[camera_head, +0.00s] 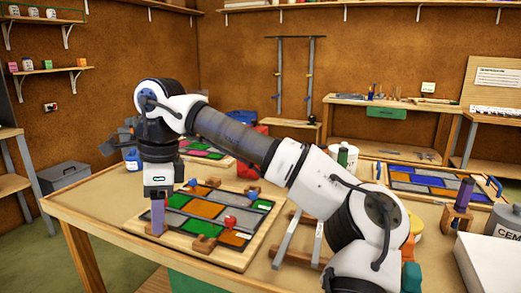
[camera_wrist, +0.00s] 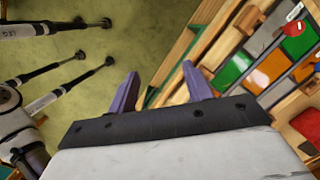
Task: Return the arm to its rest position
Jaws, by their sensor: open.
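My gripper (camera_head: 157,215) points down near the front left corner of the leaded panel's board (camera_head: 215,257). In the wrist view its two purple fingers (camera_wrist: 158,75) stand apart with nothing between them. The panel (camera_head: 195,219) has green, orange and grey pieces in dark strips, with wooden blocks along its edges. A red knob (camera_head: 230,222) sits on it, and it also shows in the wrist view (camera_wrist: 293,28). My arm reaches across the table from the right and hides part of the table behind it.
The wooden table (camera_head: 98,205) has bare top left of the panel. A second coloured panel (camera_head: 430,184) lies at the right, near a cement container (camera_head: 505,224). A wooden rack (camera_head: 300,240) stands right of the first panel. Green floor (camera_wrist: 80,60) lies past the table edge.

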